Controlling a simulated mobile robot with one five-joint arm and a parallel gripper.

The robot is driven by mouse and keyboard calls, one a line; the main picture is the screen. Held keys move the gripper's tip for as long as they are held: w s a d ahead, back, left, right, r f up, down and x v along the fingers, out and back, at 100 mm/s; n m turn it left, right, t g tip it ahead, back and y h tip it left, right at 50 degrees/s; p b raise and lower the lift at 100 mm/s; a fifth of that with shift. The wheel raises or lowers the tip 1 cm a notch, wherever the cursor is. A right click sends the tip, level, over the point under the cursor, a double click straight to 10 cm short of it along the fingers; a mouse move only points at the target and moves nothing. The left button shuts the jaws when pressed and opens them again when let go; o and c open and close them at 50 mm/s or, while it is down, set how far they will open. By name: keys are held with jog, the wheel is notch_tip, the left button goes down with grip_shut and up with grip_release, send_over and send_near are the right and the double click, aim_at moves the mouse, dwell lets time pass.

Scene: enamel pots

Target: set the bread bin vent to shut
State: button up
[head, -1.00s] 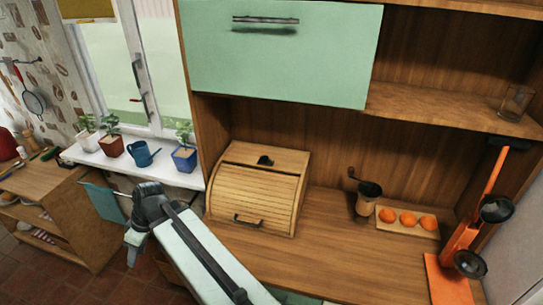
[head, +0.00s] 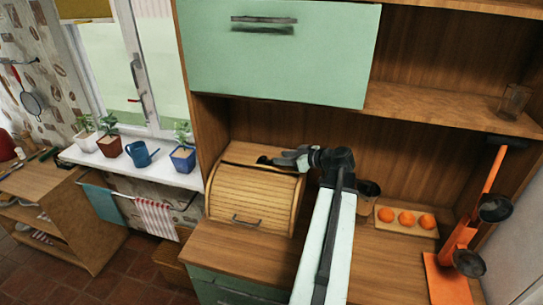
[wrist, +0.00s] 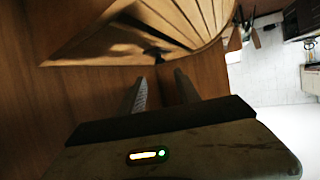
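The wooden bread bin (head: 254,198) with its slatted roll front stands on the counter, front handle low. Its dark vent knob (head: 264,160) is on the flat top, at the tip of my gripper (head: 283,160), which reaches in from the right. In the wrist view the bin (wrist: 105,38) fills the top, and the dark knob (wrist: 154,53) lies just beyond my gripper (wrist: 160,76). The two fingers are apart with nothing visible between them. I cannot tell whether they touch the knob. The vent's setting is not readable.
The green cupboard door (head: 280,50) hangs above the bin. To the right are a coffee grinder (head: 368,190), partly behind my arm, a board with oranges (head: 406,218) and an orange stand (head: 465,240). The counter in front of the bin is clear.

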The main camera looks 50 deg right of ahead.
aim_at(264, 157)
jog(key=b+x, duration=0.2)
jog(key=x, duration=0.5)
jog(key=shift+f+b, duration=0.15)
jog(key=shift+b, duration=0.2)
jog(key=shift+w, duration=0.35)
grip_shut()
dwell(0.6)
